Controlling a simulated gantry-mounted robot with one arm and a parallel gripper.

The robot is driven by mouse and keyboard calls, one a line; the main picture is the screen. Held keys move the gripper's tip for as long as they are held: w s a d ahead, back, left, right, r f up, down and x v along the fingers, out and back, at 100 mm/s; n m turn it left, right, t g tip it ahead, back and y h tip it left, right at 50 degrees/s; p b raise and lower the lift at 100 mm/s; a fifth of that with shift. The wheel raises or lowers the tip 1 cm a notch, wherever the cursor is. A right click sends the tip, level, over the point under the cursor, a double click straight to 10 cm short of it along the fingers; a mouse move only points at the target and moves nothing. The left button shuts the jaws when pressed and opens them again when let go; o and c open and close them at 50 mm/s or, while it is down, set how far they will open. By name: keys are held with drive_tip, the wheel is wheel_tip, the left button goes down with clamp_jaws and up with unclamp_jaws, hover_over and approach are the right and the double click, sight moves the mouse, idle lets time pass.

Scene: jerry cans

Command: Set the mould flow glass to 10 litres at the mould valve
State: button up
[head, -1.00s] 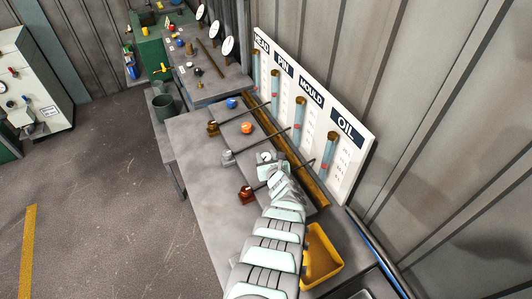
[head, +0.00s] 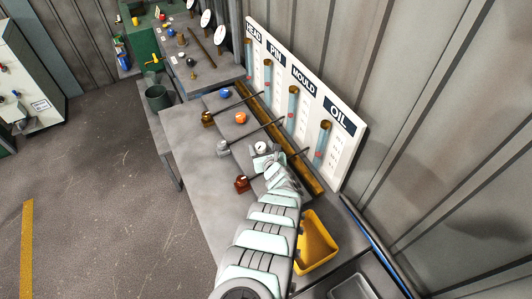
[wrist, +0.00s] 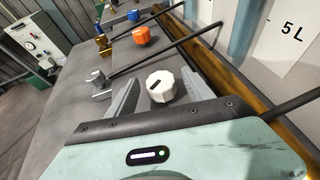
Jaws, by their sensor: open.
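The mould flow glass (head: 293,104) is a pale blue upright tube under the MOULD sign on the white board, with a small red mark low on it. Its level is too small to read. A white faceted knob (head: 261,147) with a dark line on top sits on the bench ledge. In the wrist view the white knob (wrist: 160,87) sits between my gripper's spread fingers. My gripper (wrist: 158,80) is open, with a finger at each side of the knob. Gaps show, and I cannot tell whether either finger touches it. No label shows on the knob.
An orange knob (head: 240,118) and a blue knob (head: 227,94) stand farther along the ledge. Dark rods run from brown (head: 208,119), grey (head: 223,149) and red-brown (head: 242,184) fittings toward the board. A yellow tray (head: 316,245) lies beside my arm. The bench's left part is clear.

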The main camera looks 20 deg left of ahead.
drive_tip(key=p+v, duration=0.2)
drive_tip(key=v, duration=0.7)
drive_tip(key=shift+w+r, duration=0.1)
drive_tip(key=shift+r, duration=0.05)
idle(0.5)
